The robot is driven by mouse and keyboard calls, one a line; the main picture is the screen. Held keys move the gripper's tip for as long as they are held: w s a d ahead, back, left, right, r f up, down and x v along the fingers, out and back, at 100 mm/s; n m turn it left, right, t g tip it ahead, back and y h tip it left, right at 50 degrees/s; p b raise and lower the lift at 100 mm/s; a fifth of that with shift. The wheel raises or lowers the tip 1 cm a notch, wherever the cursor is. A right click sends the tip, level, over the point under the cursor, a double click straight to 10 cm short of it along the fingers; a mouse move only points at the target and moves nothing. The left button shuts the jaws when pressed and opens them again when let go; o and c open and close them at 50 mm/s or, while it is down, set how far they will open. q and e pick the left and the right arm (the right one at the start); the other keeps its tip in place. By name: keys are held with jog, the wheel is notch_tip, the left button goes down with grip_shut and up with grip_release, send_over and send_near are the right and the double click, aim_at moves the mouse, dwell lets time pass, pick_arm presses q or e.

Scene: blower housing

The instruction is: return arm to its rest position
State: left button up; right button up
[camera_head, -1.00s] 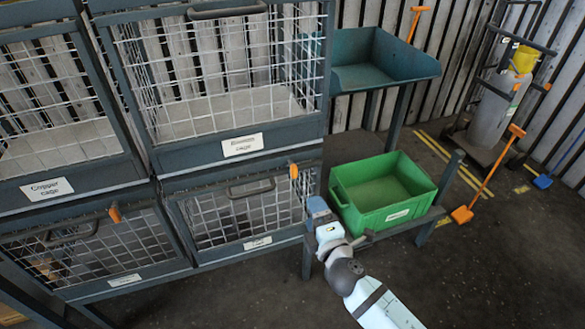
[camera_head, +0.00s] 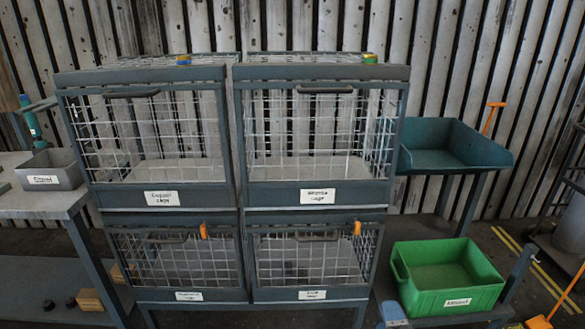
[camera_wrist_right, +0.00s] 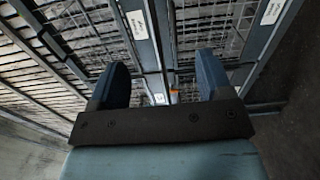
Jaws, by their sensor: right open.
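My right gripper (camera_head: 393,314) shows only as a small blue part at the bottom edge of the head view, left of the green bin. In the right wrist view its two blue fingers (camera_wrist_right: 163,78) stand apart with nothing between them. They point toward the wire cages, which appear tilted beyond them. Most of the right arm is cut off in the head view. My left gripper is not in view.
Two stacks of wire cages (camera_head: 238,196) with closed fronts stand in the middle. A green bin (camera_head: 449,302) sits low on the right, below a teal tray (camera_head: 455,146). A grey bin (camera_head: 53,169) stands on a table (camera_head: 40,203) at left.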

jog(key=d+n+y, duration=0.1)
jog(key=d+n, duration=0.4)
jog(key=d, duration=0.7)
jog(key=s+a+f+m+g+y, duration=0.15)
jog(key=s+f+m+g, duration=0.3)
jog(key=s+m, duration=0.45)
jog(key=s+a+f+m+g+y, duration=0.1)
jog(key=s+a+f+m+g, duration=0.25)
jog(key=s+f+m, duration=0.45)
jog(key=a+r+m+t, duration=0.1)
jog(key=a+r+m, duration=0.35)
jog(key=a, duration=0.55)
pick_arm(q)
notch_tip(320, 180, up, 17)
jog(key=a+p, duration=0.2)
jog(key=p, duration=2.3)
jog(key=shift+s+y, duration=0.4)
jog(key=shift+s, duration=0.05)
pick_arm(e)
notch_tip(320, 180, up, 17)
jog(key=s+d, duration=0.2)
jog(key=shift+d+n+h, duration=0.15)
jog(key=shift+n+h, duration=0.2)
jog(key=shift+h, duration=0.1)
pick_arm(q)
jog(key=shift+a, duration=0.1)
